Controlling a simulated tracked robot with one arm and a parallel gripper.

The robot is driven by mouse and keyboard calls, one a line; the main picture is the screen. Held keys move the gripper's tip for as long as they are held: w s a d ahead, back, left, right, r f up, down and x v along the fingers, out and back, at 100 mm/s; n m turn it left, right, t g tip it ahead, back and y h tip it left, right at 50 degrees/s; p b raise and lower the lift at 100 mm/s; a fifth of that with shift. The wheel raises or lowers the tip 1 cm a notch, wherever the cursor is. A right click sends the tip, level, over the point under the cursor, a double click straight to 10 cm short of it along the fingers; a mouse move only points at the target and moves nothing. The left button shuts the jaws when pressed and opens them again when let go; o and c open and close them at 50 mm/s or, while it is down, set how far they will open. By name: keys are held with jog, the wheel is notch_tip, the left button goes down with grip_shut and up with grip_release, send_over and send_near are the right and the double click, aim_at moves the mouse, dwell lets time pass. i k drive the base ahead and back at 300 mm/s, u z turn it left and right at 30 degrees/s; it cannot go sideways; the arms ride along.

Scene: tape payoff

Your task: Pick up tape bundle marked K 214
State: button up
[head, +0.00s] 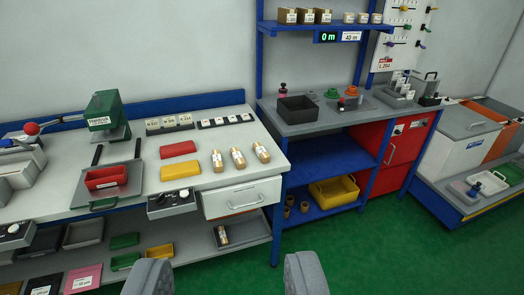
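Three tan rolled bundles with pale labels stand in a row on the white workbench: a left one (217,161), a middle one (238,158) and a right one (262,152). Their markings are too small to read, so I cannot tell which one is K 214. Another small bundle with a label (222,235) is on the shelf below the bench. My gripper (227,272) is open and empty at the bottom of the view, its two grey fingers wide apart, in front of the bench and away from the bundles.
Red (178,149) and yellow (180,171) flat pieces lie left of the bundles. A green press (105,112) and a red tray (105,177) are further left. A drawer (242,198) is below the bundles. A blue rack (330,147) stands right. Green floor (400,250) is clear.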

aim_at(235, 153)
jog(key=z, duration=0.6)
jog(key=i, duration=2.05)
jog(key=u, duration=2.15)
